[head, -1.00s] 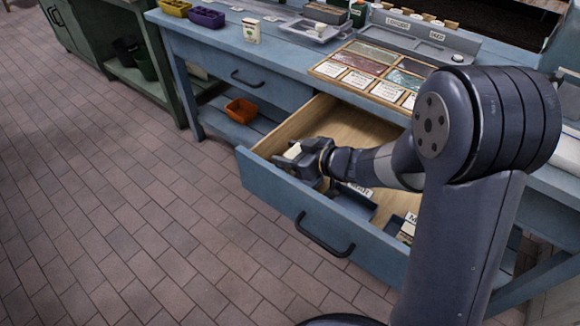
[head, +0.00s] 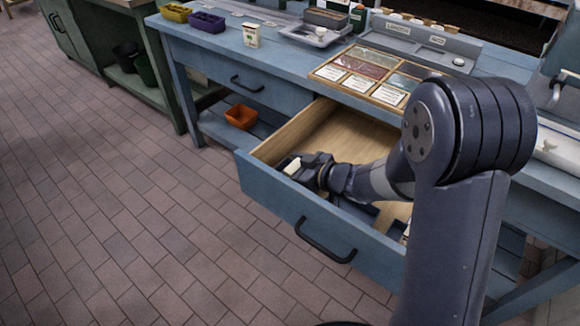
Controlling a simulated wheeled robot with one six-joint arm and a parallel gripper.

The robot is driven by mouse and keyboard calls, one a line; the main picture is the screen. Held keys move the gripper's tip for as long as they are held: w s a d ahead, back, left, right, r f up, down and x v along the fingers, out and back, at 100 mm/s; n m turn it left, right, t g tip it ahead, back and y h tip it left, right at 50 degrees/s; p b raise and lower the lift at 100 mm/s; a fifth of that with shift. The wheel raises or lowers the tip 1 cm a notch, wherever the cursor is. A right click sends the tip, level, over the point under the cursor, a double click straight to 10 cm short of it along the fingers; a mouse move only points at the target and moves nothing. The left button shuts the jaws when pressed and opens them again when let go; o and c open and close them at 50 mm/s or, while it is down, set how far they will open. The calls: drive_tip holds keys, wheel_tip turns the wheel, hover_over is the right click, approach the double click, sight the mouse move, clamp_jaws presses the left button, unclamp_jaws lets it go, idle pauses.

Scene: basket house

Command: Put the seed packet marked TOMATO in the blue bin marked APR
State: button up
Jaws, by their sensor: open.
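My gripper (head: 298,168) is open, low inside the front left part of the pulled-out drawer (head: 300,205). A small pale patch (head: 292,166) shows at its fingers; I cannot tell whether it is a packet or part of the gripper. Dark blue bins (head: 362,210) lie in the drawer, mostly hidden behind my arm, and no APR marking can be read. A white packet with a green picture (head: 251,35) stands upright on the blue bench top. Its wording is too small to read, so I cannot tell which packet is TOMATO.
The blue bench (head: 215,48) carries a divided wooden tray (head: 318,74) with labelled cards, a grey tray (head: 310,36), and yellow (head: 176,12) and purple (head: 207,21) containers. An orange container (head: 241,116) sits on the lower shelf. The brick floor at left is clear.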

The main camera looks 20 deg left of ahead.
drive_tip(key=shift+r, duration=0.25)
drive_tip(key=p+v, duration=0.3)
drive_tip(key=v, duration=0.9)
drive_tip(key=shift+f, duration=0.15)
